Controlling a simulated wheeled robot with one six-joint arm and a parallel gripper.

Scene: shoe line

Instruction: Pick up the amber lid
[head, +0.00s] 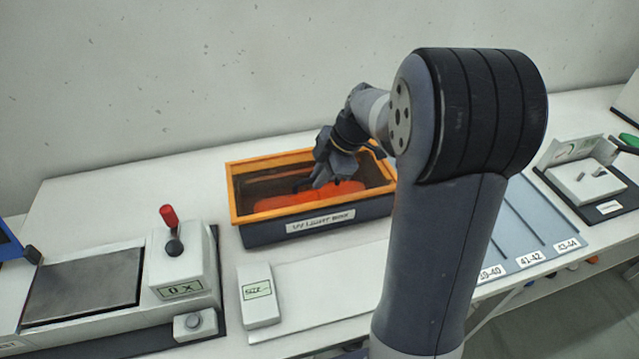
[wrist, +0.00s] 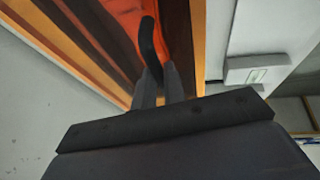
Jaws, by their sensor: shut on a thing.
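The amber lid (head: 232,192) is a see-through pane in an orange frame, lying on top of the dark UV light box (head: 268,235). Orange-red shapes show through the pane. In the wrist view the lid's frame (wrist: 197,45) runs along both sides, and a black curved handle (wrist: 148,45) rises from the middle. My gripper (head: 317,183) reaches down over the lid's centre. Its fingers (wrist: 157,85) are shut on the black handle. The lid appears seated on the box; no gap shows. My wrist hides part of the lid's back edge.
Left of the box stands a machine with a red-knobbed lever (head: 169,220). A white size block (head: 258,295) sits in front. Blue-grey size lanes (head: 535,230) and a white device (head: 585,182) are on the right. The wall is close behind.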

